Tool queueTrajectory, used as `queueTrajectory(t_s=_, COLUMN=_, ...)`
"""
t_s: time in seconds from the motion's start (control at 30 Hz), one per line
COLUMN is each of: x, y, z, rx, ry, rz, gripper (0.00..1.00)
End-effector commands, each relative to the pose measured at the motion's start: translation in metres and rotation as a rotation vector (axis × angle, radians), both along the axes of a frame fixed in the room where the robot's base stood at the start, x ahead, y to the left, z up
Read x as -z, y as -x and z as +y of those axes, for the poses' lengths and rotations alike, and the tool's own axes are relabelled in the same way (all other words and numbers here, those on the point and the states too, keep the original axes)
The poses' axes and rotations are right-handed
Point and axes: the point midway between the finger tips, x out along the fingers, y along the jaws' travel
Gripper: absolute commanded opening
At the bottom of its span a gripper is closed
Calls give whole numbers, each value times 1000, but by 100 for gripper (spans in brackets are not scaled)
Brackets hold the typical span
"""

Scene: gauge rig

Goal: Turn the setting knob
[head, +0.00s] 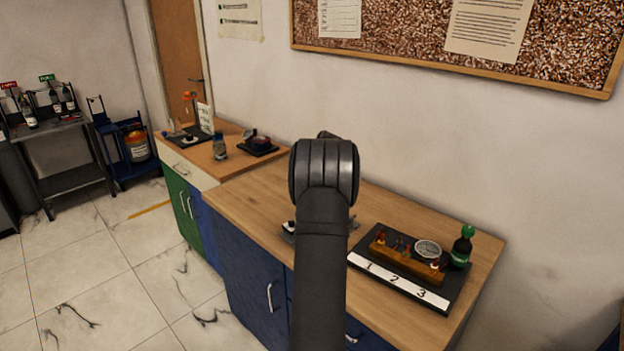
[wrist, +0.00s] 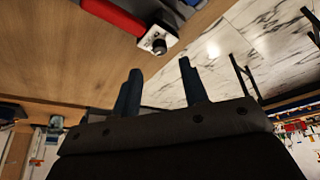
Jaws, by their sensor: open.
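In the wrist view, a small black knob (wrist: 158,44) sits on a white block (wrist: 157,30) beside a red cylindrical part (wrist: 108,14). I cannot tell for sure that it is the setting knob. My gripper (wrist: 160,66) is open and empty, its two dark blue fingers spread. The knob shows just beyond the fingertips, apart from them in the picture. In the head view, my arm hides the gripper and most of this device.
On the wooden cabinet top (head: 245,200), a black board (head: 440,302) marked 1, 2, 3 holds an orange bar (head: 400,262), a round dial (head: 427,249) and a green-capped bottle (head: 461,250). Another bench (head: 190,160) with small items stands behind left.

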Motion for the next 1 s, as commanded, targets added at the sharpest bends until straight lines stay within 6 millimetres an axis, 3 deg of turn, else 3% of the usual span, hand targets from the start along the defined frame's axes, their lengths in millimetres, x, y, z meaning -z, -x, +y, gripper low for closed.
queueTrajectory(t_s=0.3, x=-73, y=-1, z=-30, rx=0, ry=1, rz=-3, gripper=40)
queueTrajectory(t_s=0.5, x=-100, y=-1, z=-42, rx=0, ry=0, rz=0, gripper=40)
queueTrajectory(t_s=1.0, x=-110, y=0, z=-45, rx=0, ry=0, rz=1, gripper=40)
